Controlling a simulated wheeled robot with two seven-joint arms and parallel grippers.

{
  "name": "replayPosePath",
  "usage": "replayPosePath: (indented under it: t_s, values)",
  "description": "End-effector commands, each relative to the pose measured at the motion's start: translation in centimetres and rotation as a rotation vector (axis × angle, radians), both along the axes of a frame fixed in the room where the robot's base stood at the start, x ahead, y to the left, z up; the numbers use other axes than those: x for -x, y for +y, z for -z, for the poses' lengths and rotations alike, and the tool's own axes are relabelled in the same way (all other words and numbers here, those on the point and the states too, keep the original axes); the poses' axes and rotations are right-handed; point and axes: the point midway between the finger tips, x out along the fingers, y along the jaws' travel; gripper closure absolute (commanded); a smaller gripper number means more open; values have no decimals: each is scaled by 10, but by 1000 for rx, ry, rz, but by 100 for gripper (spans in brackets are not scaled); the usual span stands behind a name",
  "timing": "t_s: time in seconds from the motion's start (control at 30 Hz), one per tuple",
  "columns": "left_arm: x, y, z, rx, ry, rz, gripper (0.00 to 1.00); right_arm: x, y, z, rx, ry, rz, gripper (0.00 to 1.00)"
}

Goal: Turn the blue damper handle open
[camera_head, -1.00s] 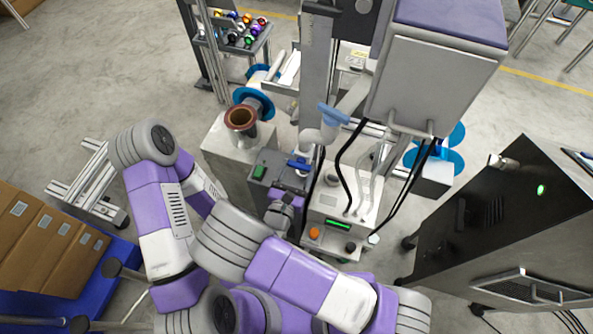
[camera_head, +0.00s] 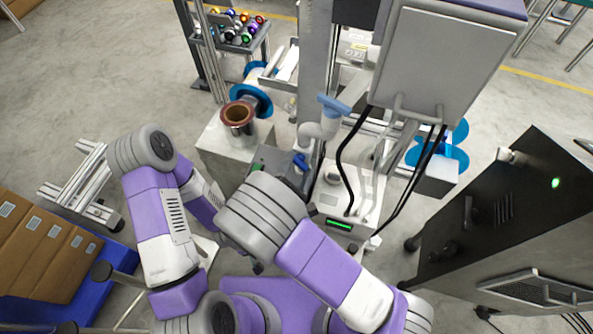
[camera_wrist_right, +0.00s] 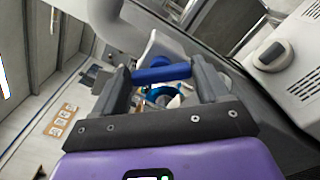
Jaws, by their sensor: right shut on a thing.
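The blue damper handle (camera_wrist_right: 162,73) is a short blue bar in the right wrist view. It lies across the gap between the two dark fingers of my right gripper (camera_wrist_right: 163,76), which is shut on it. In the head view the blue handle (camera_head: 300,162) shows tilted, beside the upright column. My right arm's thick grey joint hides most of the right gripper there.
A white pipe with a pale blue hood (camera_head: 333,104) rises close behind the handle. A large grey box (camera_head: 432,65) overhangs on the right, with black cables hanging from it. A copper-rimmed cup (camera_head: 238,113) stands to the left. A black cabinet (camera_head: 500,225) stands far right.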

Motion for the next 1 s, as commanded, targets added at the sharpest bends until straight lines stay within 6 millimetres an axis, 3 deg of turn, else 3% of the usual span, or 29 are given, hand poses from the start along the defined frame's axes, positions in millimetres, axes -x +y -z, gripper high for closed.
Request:
replayPosePath:
  t_s: [0.6, 1.0]
  values:
    - [0, 0, 5, 0, 0, 0, 57, 0, -1, 3, -514, -166, 0, 56]
    - [0, 0, 5, 0, 0, 0, 57, 0, -1, 3, -674, -219, 0, 56]
